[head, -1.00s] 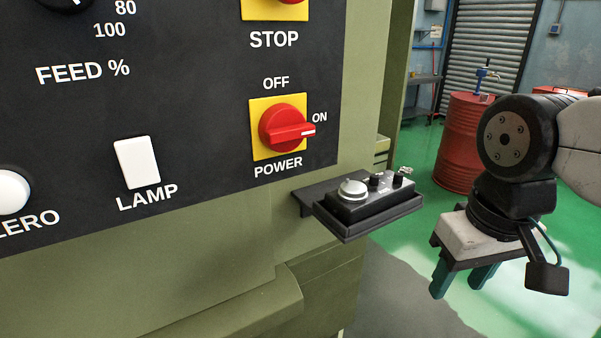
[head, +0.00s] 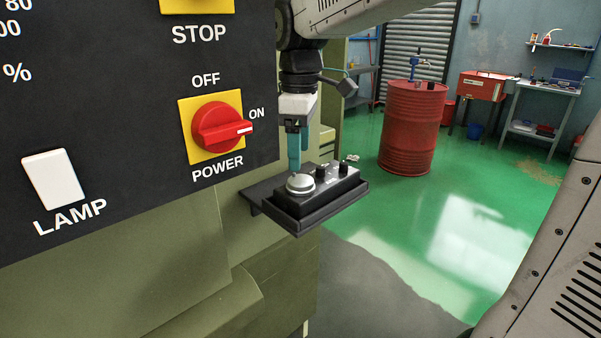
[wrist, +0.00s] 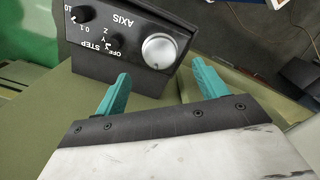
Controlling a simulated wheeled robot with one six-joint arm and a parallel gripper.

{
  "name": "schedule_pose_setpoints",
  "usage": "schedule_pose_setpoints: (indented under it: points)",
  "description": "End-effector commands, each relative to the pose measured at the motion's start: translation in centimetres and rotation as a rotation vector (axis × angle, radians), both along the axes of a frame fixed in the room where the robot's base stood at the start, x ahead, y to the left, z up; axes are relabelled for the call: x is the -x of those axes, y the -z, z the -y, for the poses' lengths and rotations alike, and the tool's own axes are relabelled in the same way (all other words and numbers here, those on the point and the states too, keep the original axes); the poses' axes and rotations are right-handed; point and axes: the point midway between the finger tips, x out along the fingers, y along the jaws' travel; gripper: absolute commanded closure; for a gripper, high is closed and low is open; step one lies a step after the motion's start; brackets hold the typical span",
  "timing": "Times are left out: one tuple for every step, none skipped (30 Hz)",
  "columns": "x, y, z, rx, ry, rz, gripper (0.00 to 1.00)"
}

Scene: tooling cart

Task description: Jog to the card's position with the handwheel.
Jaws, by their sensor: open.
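The control box (head: 330,186) is black with a silver handwheel (head: 300,184) on top at its near left end. It sits on a dark shelf at the machine's side. In the wrist view the handwheel (wrist: 159,50) lies just beyond and between the fingers. An AXIS knob (wrist: 112,43) and a STEP knob (wrist: 82,13) stand beside it; I cannot tell their settings for sure. My gripper (head: 294,168) points down with teal fingers close above the handwheel. The wrist view shows my gripper (wrist: 162,77) open and empty. I see no card.
The black panel (head: 110,110) at left carries STOP, a red POWER knob (head: 222,129) with its pointer towards ON, and a white LAMP switch (head: 54,179). A red drum (head: 411,125) stands behind on the green floor. The floor right of the shelf is clear.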

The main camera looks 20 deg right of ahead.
Motion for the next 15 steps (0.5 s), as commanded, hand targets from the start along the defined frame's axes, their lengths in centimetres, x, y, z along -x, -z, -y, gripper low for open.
schedule_pose_setpoints:
  points:
    - [0.1,0.9,0.0,0.000,0.001,-0.005,0.28]
    - [0.1,1.4,0.1,0.000,0.002,-0.004,0.28]
    - [0.1,2.1,0.1,0.001,0.002,-0.004,0.28]
    - [0.1,2.6,0.1,0.001,0.003,-0.004,0.28]
    - [0.1,3.1,0.1,0.000,0.003,-0.003,0.28]
    - [0.1,3.6,0.1,0.000,0.003,-0.003,0.28]
    - [0.1,4.1,0.1,0.000,0.003,-0.003,0.28]
    - [0.1,4.4,0.1,0.000,0.004,-0.003,0.28]
    - [0.1,4.8,0.1,0.000,0.004,-0.003,0.28]
    - [0.1,5.1,0.1,0.000,0.004,-0.001,0.28]
    - [0.1,5.3,0.1,0.000,0.004,-0.001,0.28]
    - [0.1,5.6,0.1,0.000,0.004,-0.001,0.28]
    - [0.1,5.7,0.1,0.000,0.004,-0.001,0.28]
    - [0.1,5.8,0.1,0.000,0.004,-0.001,0.28]
    - [0.1,5.9,0.1,0.000,0.004,-0.001,0.28]
